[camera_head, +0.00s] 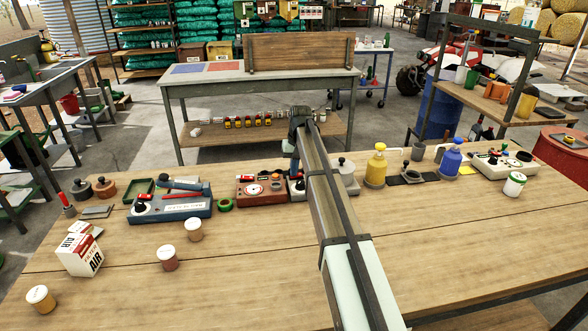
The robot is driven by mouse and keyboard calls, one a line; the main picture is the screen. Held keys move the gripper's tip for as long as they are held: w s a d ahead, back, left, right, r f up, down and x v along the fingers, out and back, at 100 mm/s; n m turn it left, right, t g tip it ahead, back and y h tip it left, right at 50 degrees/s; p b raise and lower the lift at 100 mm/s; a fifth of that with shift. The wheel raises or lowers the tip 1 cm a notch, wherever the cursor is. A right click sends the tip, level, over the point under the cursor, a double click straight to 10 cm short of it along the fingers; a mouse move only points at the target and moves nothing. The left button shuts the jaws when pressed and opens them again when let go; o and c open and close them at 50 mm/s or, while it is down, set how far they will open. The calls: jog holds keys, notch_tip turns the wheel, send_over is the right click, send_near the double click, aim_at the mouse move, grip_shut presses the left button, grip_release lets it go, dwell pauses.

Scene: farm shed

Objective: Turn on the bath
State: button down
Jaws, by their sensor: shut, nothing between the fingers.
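No thing here is plainly marked as the bath, and I cannot tell which device it is. Candidates on the bench are a blue box (172,209) with a black knob, a label plate and a blue handle, and a red-brown box (256,190) with a round dial. A pale box (490,162) with knobs stands at the right. My gripper (295,168) shows only partly as a small dark shape below the far end of my arm, near the red-brown box's right end. It is shut and empty. My arm hides part of the bench; contact is unclear.
The wooden bench (270,285) is clear in front. White-lidded jars (168,257) and a white-and-red box (80,254) stand at left. A green ring (225,205) lies mid-bench. Yellow (376,166) and blue (450,160) bottles stand right of my arm.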

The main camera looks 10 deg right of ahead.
jog(key=shift+s+d+f, duration=0.1)
jog(key=shift+d+f, duration=0.05)
jog(key=shift+d, duration=0.35)
jog(key=shift+s+d+f, duration=0.1)
jog(key=shift+d+f, duration=0.05)
jog(key=shift+d, duration=0.35)
jog(key=shift+r, duration=0.1)
notch_tip(320, 180, up, 14)
jog(key=d, duration=0.1)
jog(key=shift+w+r, duration=0.15)
jog(key=shift+w+r+y, duration=0.1)
jog(key=shift+y, duration=0.4)
jog(key=a+f, duration=0.1)
jog(key=f, duration=0.8)
jog(key=a+f, duration=0.1)
jog(key=f, duration=0.3)
jog(key=shift+a+f, duration=0.3)
jog(key=shift+f, duration=0.1)
